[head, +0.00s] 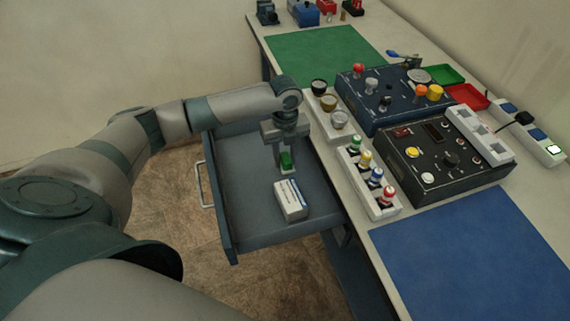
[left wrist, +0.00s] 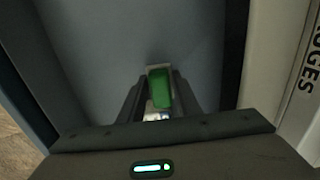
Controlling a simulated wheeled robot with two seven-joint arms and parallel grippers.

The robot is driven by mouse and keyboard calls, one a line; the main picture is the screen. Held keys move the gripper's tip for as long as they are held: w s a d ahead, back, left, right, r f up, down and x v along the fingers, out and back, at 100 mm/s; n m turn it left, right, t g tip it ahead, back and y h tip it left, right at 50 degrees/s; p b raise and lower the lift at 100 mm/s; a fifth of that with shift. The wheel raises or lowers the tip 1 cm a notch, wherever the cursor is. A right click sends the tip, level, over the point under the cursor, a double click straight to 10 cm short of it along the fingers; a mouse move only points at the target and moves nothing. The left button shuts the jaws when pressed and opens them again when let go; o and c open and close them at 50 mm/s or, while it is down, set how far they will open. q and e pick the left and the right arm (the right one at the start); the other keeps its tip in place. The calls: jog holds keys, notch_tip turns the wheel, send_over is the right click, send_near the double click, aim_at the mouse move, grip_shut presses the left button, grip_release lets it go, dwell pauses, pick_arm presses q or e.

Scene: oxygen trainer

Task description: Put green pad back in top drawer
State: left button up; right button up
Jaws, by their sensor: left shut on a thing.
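The green pad (head: 286,161) is between the fingers of my left gripper (head: 285,165), over the inside of the open top drawer (head: 235,205). In the left wrist view the green pad (left wrist: 160,88) shows between the two dark fingers (left wrist: 158,100), with the grey drawer floor (left wrist: 100,40) behind it. The left gripper is shut on it. I cannot tell whether the pad touches the drawer floor. My right gripper is in neither view.
A white box (head: 290,201) lies in the drawer, nearer than the pad. The bench's white edge (head: 345,205) runs along the drawer's right side. On it stand a rack of small bottles (head: 368,184) and dark control panels (head: 445,155). The drawer's left part is bare.

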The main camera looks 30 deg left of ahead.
aim_at(285, 164)
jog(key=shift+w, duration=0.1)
pick_arm(q)
jog(key=shift+f, duration=0.25)
notch_tip(285, 164, down, 3)
jog(key=shift+r+p, duration=0.15)
jog(key=shift+p, duration=0.15)
jog(key=shift+f, duration=0.25)
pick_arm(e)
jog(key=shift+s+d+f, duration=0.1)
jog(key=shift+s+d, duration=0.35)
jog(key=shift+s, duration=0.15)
pick_arm(q)
jog(key=shift+f, duration=0.2)
